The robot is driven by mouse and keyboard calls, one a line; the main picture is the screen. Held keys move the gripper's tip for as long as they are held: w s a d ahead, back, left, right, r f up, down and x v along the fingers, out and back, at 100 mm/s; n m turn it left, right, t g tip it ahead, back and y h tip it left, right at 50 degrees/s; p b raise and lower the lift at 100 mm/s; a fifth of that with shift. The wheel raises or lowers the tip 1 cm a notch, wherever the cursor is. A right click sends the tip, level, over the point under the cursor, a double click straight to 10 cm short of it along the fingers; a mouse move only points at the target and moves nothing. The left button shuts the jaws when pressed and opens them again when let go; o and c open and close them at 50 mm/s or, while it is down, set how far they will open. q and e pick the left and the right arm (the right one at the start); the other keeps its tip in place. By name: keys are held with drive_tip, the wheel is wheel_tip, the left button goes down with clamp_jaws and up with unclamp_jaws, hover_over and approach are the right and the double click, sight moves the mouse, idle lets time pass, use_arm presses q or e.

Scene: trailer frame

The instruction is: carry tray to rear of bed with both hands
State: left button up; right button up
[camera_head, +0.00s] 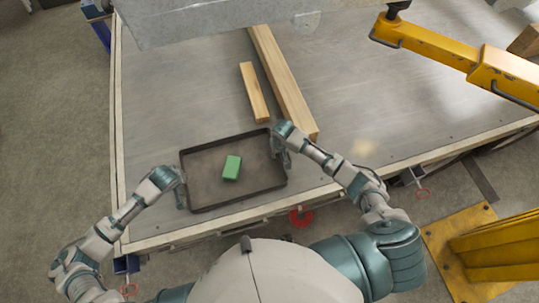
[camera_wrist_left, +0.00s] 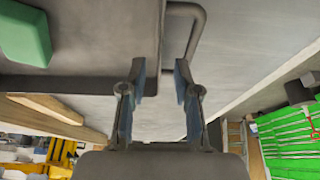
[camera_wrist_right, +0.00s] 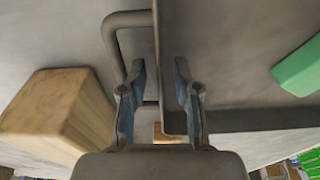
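A dark, shallow rectangular tray (camera_head: 208,166) lies on the grey bed (camera_head: 190,90) near its front edge, with a green block (camera_head: 232,168) inside. My left gripper (camera_head: 181,190) is at the tray's left side. In the left wrist view its fingers (camera_wrist_left: 161,85) stand apart on either side of the tray's end wall, by the handle (camera_wrist_left: 200,30). My right gripper (camera_head: 280,145) is at the tray's right side. In the right wrist view its fingers (camera_wrist_right: 161,85) stand apart around the wall, by the other handle (camera_wrist_right: 110,40). Finger contact is unclear.
A short wooden beam (camera_head: 254,92) and a longer one (camera_head: 283,80) lie behind and right of the tray. A yellow arm (camera_head: 450,60) reaches over the bed's right. A grey metal panel (camera_head: 220,20) crosses the back. A yellow frame (camera_head: 490,240) stands at lower right.

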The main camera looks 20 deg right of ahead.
use_arm(q)
drive_tip(key=v, duration=0.6)
drive_tip(key=shift+r, duration=0.25)
use_arm(e)
wheel_tip(320, 180, up, 12)
drive_tip(key=s, duration=0.1)
drive_tip(key=shift+s, duration=0.25)
use_arm(q)
drive_tip(key=shift+s, duration=0.25)
use_arm(e)
drive_tip(key=shift+s+f, duration=0.1)
drive_tip(key=shift+f, duration=0.1)
